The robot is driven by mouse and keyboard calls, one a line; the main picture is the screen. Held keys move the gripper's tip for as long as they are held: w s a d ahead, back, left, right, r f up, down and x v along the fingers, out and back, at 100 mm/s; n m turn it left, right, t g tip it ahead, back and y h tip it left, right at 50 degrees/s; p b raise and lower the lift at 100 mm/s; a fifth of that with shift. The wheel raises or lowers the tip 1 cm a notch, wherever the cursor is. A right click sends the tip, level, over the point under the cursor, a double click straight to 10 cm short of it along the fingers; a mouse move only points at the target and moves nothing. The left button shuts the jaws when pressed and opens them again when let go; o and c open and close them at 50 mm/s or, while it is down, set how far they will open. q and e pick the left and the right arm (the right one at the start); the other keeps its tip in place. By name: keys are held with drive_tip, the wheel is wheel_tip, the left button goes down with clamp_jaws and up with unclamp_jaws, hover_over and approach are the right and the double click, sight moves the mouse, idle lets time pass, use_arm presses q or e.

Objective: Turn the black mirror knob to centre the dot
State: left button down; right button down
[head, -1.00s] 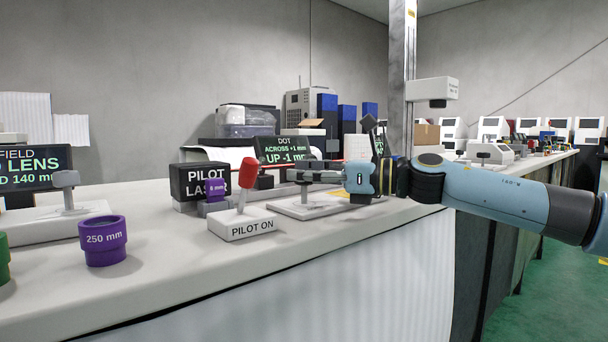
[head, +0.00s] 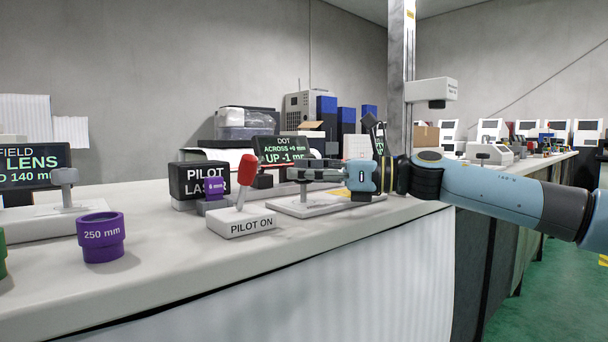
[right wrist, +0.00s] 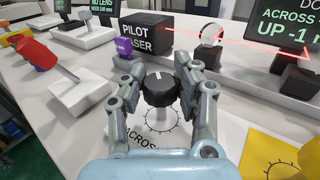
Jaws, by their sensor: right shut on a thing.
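The black mirror knob (right wrist: 160,90) stands on a white plate marked ACROSS with a ring of ticks (right wrist: 162,125) in the right wrist view. My right gripper (right wrist: 160,84) has its two fingers on either side of the knob, shut on it. The DOT display (head: 282,150) seems to read ACROSS +0 mm and UP -1 mm. My left gripper is not in view.
The PILOT LASER box (head: 200,180) and the red-handled PILOT ON switch (head: 242,222) stand left of the gripper. A yellow plate (right wrist: 268,150) with another tick ring lies beside the knob's plate. A purple 250 mm holder (head: 102,238) stands front left.

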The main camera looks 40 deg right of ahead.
drive_tip(key=shift+f, duration=0.2)
idle(0.4)
drive_tip(key=c, duration=0.9)
unclamp_jaws()
drive_tip(key=shift+r, duration=0.15)
wheel_tip(320, 180, up, 10)
drive_tip(key=shift+c, duration=0.4)
